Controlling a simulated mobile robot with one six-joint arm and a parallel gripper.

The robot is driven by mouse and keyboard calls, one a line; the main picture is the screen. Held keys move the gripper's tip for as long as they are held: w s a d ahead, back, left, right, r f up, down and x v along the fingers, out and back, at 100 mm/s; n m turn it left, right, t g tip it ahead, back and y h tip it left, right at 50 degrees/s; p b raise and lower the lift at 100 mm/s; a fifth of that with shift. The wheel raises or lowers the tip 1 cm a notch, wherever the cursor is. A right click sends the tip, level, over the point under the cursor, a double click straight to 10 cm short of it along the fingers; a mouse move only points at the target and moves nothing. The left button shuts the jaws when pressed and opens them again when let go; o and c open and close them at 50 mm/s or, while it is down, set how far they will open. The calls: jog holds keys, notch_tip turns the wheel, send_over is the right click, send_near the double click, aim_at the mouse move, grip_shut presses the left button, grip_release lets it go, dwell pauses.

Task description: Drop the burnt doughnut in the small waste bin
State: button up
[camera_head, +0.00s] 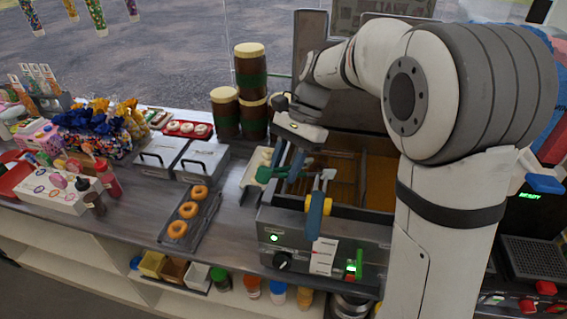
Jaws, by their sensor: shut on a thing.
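My gripper (281,172) is over the left edge of the fryer (350,236), pointing down, with blue fingers. It is shut on a small dark thing between the fingers. The thing is mostly hidden, and I cannot tell for sure that it is the burnt doughnut. Three golden-brown ring doughnuts (188,209) lie in a row on a dark tray (207,218) left of the fryer; none looks clearly burnt. I cannot make out a small waste bin in this view. My arm hides much of the right side.
Two lidded metal containers (196,159) stand behind the doughnut tray. Stacked brown-and-green drums (226,113) stand behind the gripper. Fryer basket handles (315,214) stick up close to my gripper. A shelf below the counter holds small boxes (195,275) and jars.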

jog(key=c, duration=0.5)
jog(key=shift+r, duration=0.25)
grip_shut()
notch_tip(320, 180, up, 4)
jog(key=p, duration=0.4)
jog(key=shift+r, duration=0.25)
